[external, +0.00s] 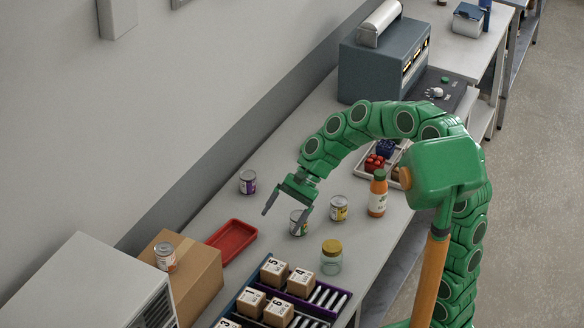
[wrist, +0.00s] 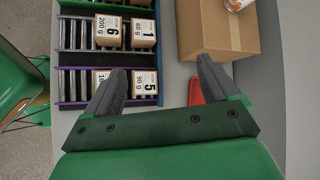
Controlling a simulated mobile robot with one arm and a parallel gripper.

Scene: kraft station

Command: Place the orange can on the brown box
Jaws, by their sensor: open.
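The orange can (external: 165,257) stands upright on top of the brown box (external: 202,278), near its left side. In the wrist view the can (wrist: 237,4) is cut off by the top edge, on the brown box (wrist: 215,32). My gripper (external: 283,221) is open and empty, up and to the right of the box and apart from the can. In the wrist view its two fingers (wrist: 162,70) are spread with nothing held between them.
A red tray (external: 232,240) lies beside the box. A rack (external: 290,292) with numbered small boxes is in front. A purple can (external: 248,182), a yellow can (external: 339,208), another can (external: 298,223), a jar (external: 331,258) and an orange bottle (external: 378,194) stand nearby.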

